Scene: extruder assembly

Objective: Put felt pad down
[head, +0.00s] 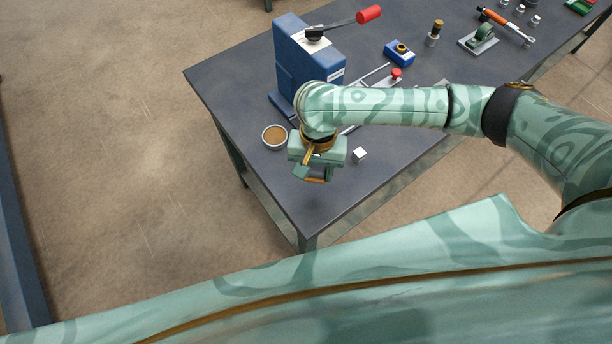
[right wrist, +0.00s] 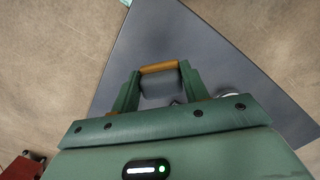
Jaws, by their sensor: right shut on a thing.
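My right gripper (head: 313,174) is above the near-left part of the table, shut on a small piece that I take to be the felt pad. In the right wrist view the pad (right wrist: 159,68) spans the gap between the two fingertips, with a dark grey part behind the tan strip. The right gripper also shows there (right wrist: 158,75) from behind. Whether the pad touches the table cannot be told. My left gripper is not in view.
On the dark grey table (head: 330,205) a round tin with brown content (head: 274,136) stands left of the gripper and a small white cube (head: 360,154) right of it. A blue press (head: 300,60) with a red-handled lever stands behind. Several tools lie farther back. The near corner is clear.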

